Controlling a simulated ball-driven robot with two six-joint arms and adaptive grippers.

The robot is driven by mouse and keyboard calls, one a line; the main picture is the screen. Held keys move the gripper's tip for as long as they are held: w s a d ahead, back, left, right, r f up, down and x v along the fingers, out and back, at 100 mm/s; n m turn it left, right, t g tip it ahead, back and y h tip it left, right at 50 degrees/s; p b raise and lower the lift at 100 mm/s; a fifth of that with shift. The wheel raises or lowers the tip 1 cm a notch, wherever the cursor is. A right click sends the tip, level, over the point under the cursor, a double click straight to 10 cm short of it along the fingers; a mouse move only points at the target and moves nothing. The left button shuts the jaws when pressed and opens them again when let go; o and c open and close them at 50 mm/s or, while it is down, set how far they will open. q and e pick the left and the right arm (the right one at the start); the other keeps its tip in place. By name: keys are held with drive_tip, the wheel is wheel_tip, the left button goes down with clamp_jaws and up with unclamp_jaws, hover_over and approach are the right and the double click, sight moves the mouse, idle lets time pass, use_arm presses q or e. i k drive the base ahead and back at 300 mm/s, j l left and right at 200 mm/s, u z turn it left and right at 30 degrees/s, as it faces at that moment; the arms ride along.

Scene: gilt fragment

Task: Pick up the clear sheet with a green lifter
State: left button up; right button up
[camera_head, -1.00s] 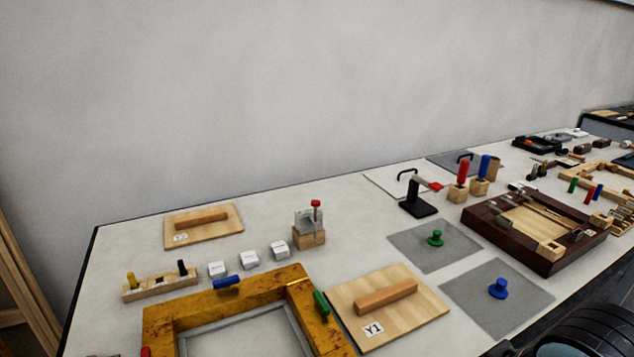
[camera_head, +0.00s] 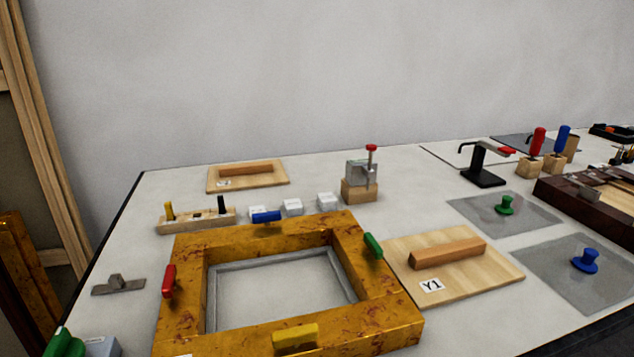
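The clear sheet with a green lifter (camera_head: 470,215) lies flat on the white table at the right, looking grey and see-through. Its green knob-shaped lifter (camera_head: 505,205) stands upright on it. A similar clear sheet (camera_head: 550,287) with a blue lifter (camera_head: 586,260) lies nearer, close to the table's front edge. Neither of my grippers shows in the view, and nothing touches the green-lifter sheet.
A wooden board marked Y1 (camera_head: 398,257) lies left of the sheets. A gilt frame (camera_head: 190,322) with coloured grips fills the table's centre. A dark wooden tray (camera_head: 560,195) is at right; a black stand (camera_head: 483,175) is behind the green-lifter sheet.

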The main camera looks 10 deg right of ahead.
sight(499, 214)
drive_tip(key=z, duration=1.35)
drive_tip(key=l+u, duration=0.1)
drive_tip(key=u, duration=0.7)
drive_tip(key=l+u, duration=1)
drive_tip(key=u, duration=0.15)
drive_tip(key=k+l+u, duration=0.15)
drive_tip(key=l+u, duration=0.2)
